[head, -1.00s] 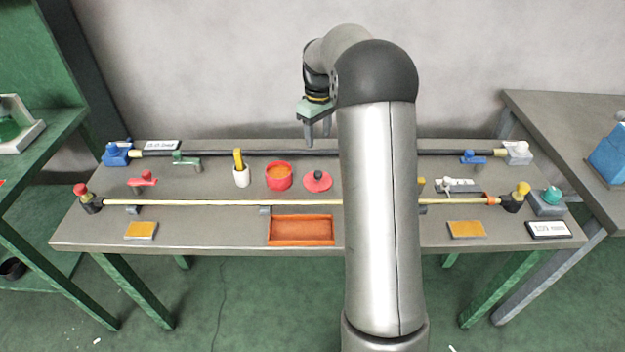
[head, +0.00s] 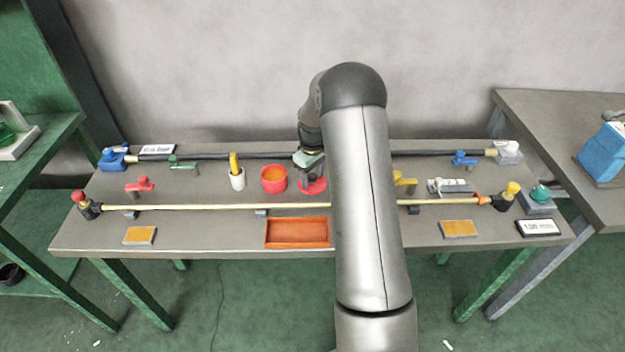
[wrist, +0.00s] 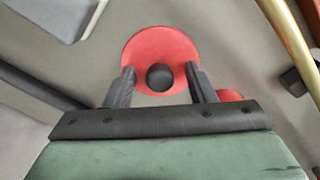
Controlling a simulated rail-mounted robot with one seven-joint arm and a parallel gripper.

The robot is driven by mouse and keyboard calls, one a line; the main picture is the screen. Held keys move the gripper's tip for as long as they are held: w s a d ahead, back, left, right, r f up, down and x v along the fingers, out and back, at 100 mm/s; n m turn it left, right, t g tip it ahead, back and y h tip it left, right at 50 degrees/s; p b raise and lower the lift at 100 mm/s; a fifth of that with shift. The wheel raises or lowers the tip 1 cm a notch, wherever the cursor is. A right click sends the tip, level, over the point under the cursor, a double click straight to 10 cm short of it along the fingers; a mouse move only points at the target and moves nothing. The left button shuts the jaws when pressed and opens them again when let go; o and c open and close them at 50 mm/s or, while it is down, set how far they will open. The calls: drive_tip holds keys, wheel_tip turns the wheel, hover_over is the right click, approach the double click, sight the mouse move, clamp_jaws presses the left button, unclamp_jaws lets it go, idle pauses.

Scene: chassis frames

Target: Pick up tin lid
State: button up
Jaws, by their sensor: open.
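The tin lid is a flat red disc with a dark round knob. In the head view the lid (head: 313,188) lies on the bench right of the red tin (head: 273,179), partly hidden by my gripper (head: 312,180). In the wrist view the lid (wrist: 160,48) is face-on, its knob (wrist: 159,77) between the two fingertips. My gripper (wrist: 160,78) is open, with one finger on each side of the knob and a gap on both sides. I cannot tell the exact height of the fingertips over the lid.
A brass rod (head: 200,207) runs along the bench in front of the lid, and a dark rod (head: 215,156) runs behind it. A white cup with a yellow item (head: 237,177) stands left of the tin. An orange tray (head: 297,232) lies at the front.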

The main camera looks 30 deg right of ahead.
drive_tip(key=shift+f, duration=0.15)
drive_tip(key=shift+c, duration=0.3)
drive_tip(key=c, duration=1)
